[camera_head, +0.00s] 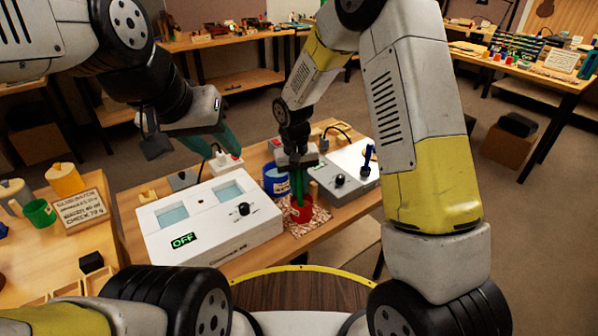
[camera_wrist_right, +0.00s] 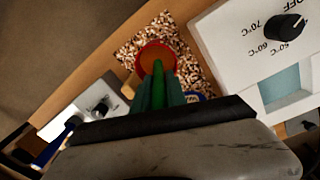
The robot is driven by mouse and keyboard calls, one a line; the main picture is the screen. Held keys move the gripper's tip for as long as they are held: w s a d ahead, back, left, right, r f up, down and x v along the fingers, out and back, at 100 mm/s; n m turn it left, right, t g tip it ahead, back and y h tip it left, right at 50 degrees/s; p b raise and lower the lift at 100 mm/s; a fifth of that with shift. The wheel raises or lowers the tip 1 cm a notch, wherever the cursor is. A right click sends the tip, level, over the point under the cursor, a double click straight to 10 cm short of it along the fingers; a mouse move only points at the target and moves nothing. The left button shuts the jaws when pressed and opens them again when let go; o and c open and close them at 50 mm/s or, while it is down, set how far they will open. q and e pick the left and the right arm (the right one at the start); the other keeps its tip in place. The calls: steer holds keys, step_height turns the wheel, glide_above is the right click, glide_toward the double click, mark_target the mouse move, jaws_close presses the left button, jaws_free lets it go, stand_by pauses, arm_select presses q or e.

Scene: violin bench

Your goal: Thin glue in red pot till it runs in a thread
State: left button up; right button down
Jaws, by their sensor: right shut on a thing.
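The red pot (camera_head: 301,214) stands on a speckled mat (camera_head: 318,216) on the bench. In the right wrist view the red pot (camera_wrist_right: 146,51) shows brownish contents. My right gripper (camera_head: 297,170) is above the pot, shut on a green stick (camera_wrist_right: 157,70). The stick points down into the pot's mouth; its lower end is hidden. My left gripper (camera_head: 226,143) hangs over the back left of the bench, away from the pot. Its finger gap is not clear. The white heater box (camera_head: 205,228) has two windows, a knob marked in degrees and a display reading OFF.
A blue pot (camera_head: 270,180) stands just behind the red pot. A grey device (camera_head: 345,176) with a knob and a blue part is at right. A white power strip (camera_head: 227,161) is behind the heater. A left table holds a green cup (camera_head: 39,212) and a written sign (camera_head: 80,208).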

steer(key=shift+r, duration=6.35)
